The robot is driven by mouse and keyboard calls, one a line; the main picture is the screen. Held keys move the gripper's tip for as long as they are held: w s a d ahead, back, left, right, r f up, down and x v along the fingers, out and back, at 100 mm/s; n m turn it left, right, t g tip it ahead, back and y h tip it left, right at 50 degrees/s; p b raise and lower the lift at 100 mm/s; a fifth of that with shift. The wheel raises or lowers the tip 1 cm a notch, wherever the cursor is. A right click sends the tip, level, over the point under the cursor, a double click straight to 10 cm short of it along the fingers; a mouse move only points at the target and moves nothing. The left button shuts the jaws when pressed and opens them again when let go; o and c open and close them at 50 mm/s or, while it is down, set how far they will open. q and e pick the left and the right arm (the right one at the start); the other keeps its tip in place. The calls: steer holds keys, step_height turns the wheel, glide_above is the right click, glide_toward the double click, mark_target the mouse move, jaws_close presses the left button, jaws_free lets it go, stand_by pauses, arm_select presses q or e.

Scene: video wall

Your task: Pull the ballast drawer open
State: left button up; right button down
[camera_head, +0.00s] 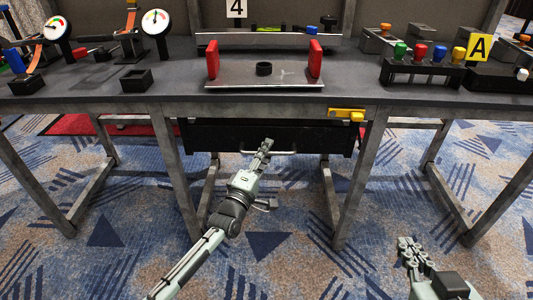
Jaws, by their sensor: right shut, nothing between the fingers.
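The black ballast drawer (220,135) sits under the middle of the table, between the table legs. A thin pale bar handle (285,152) runs along its front. My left gripper (266,146) is at the handle, its fingertips overlapping the bar in the camera_head view. The fingers look close together, but I cannot tell whether they are around the bar or only in front of it. My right gripper (404,243) is shut and empty, low at the right, well apart from the drawer.
The grey table (180,98) carries a plate with two red handles (213,64), gauges (155,21) and a row of coloured knobs (420,52). Table legs (352,190) flank the drawer. Carpet in front is clear.

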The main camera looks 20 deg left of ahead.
arm_select(q)
steer(key=shift+c, duration=0.2)
jaws_close()
stand_by(0.4)
